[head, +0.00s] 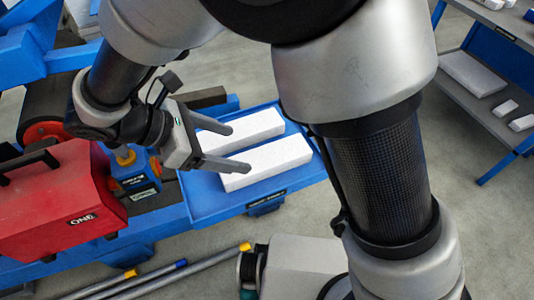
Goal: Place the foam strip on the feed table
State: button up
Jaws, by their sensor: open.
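Two white foam strips lie side by side on the blue feed table in the head view. The nearer foam strip (268,162) lies toward the front of the table, and the farther foam strip (240,130) lies behind it. The blue feed table (215,205) has a low rim. My gripper (240,148) is open and reaches in from the left, with one finger over or beside each strip. I cannot tell whether the fingers touch the strips.
A red machine housing (60,200) marked "ONE" stands left of the feed table, with a blue and yellow unit (130,170) beside it. Pipes (150,275) lie on the floor in front. A shelf rack (480,85) with white blocks stands at the right.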

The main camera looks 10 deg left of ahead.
aim_at(263, 158)
jog(key=b+x, duration=0.1)
jog(key=x, duration=0.6)
jog(key=b+x, duration=0.1)
jog(key=x, duration=0.1)
jog(key=b+x, duration=0.1)
jog(key=x, duration=0.1)
jog(key=shift+s+d+f, duration=0.1)
jog(key=shift+s+d, duration=0.1)
jog(key=shift+d, duration=0.05)
jog(key=c, duration=1.2)
